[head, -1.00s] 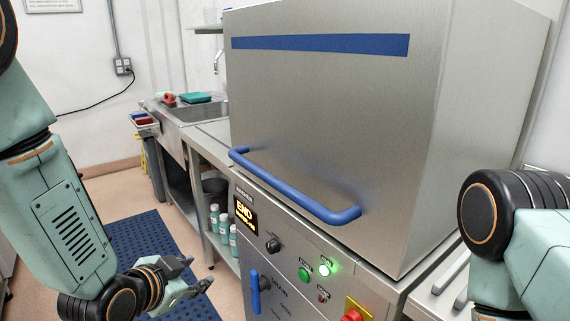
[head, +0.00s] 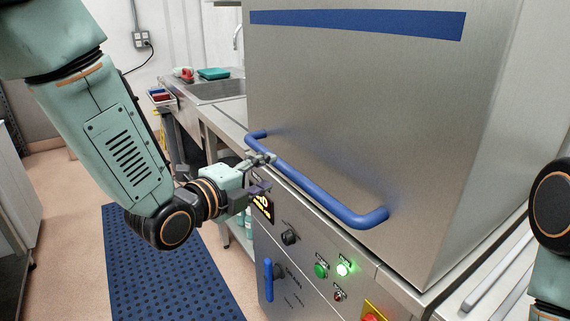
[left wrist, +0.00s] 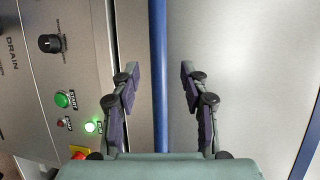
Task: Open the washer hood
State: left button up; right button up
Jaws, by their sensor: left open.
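The washer hood (head: 350,110) is a large brushed steel box with a blue stripe near its top. It sits down on the washer's front panel. Its long blue handle (head: 318,180) runs along the hood's lower front edge. My left gripper (head: 264,174) is at the left part of the handle, partly over the display. In the left wrist view the open fingers (left wrist: 160,90) stand on either side of the blue handle bar (left wrist: 160,60), with gaps on both sides. My right arm shows at the right edge, but its gripper is out of view.
The control panel has a green button (head: 321,270), a lit green lamp (head: 344,269), a red emergency button (head: 371,318) and a lower blue handle (head: 268,281). A sink (head: 215,91) stands behind at left. A blue mat (head: 160,275) lies on the floor.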

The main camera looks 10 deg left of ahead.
aim_at(278, 168)
pick_arm(q)
jog(key=x, duration=0.5)
jog(key=shift+w+f, duration=0.2)
jog(key=shift+x, duration=0.8)
jog(key=shift+w, duration=0.15)
jog(key=shift+r, duration=0.1)
jog(key=c, duration=0.3)
grip_shut()
